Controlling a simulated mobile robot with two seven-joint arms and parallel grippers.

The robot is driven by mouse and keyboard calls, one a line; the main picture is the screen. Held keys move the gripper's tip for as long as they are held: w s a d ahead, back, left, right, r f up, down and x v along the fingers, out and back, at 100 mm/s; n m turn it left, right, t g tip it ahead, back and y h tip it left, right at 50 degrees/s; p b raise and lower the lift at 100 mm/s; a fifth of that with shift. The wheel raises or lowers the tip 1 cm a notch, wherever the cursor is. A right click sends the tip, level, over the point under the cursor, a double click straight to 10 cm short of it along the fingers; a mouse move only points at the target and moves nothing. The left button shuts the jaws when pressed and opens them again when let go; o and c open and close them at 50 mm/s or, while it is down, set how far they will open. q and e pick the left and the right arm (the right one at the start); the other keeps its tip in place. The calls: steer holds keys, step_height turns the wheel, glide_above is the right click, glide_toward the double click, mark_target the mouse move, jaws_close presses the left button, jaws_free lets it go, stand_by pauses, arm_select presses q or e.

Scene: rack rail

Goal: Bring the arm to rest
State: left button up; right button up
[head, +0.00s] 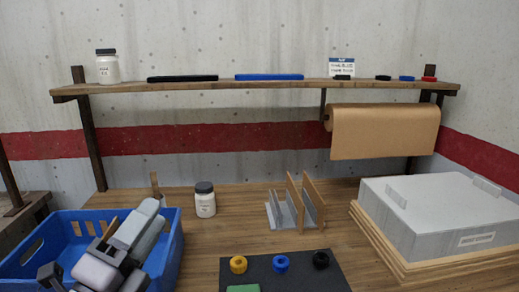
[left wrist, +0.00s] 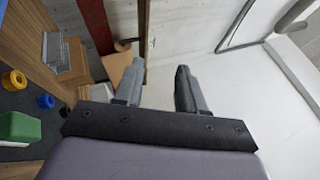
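My left arm shows in the head view at the lower left, in front of the blue crate (head: 172,235). In the left wrist view my left gripper (left wrist: 157,82) has its two fingers apart with nothing between them. The fingertips are clear of the table and objects in that view. My right arm and right gripper are in neither view.
The wooden table holds a white jar (head: 205,203), a rack with upright boards (head: 306,205), a dark mat (head: 300,280) with yellow, blue and black rings, and a grey box (head: 440,215). A shelf (head: 270,86) and paper roll (head: 384,131) are behind.

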arm_select(q)
steer(key=s+a+f+n+g+y, duration=0.2)
steer(key=a+f+n+g+y, duration=0.15)
steer(key=f+n, duration=0.55)
steer(key=s+a+f+n+g+y, duration=0.3)
steer(key=f+n+g+y, duration=0.3)
steer(key=f, duration=0.5)
steer(key=s+f+n+g+h, duration=0.2)
steer(key=s+f+n+g, duration=0.6)
steer(key=s+f, duration=0.6)
steer(key=w+d+f+t+h, duration=0.2)
steer(key=w+f+t, duration=0.2)
steer(key=f+t, duration=0.3)
steer(key=shift+d+f, duration=0.25)
steer(key=shift+d, duration=0.1)
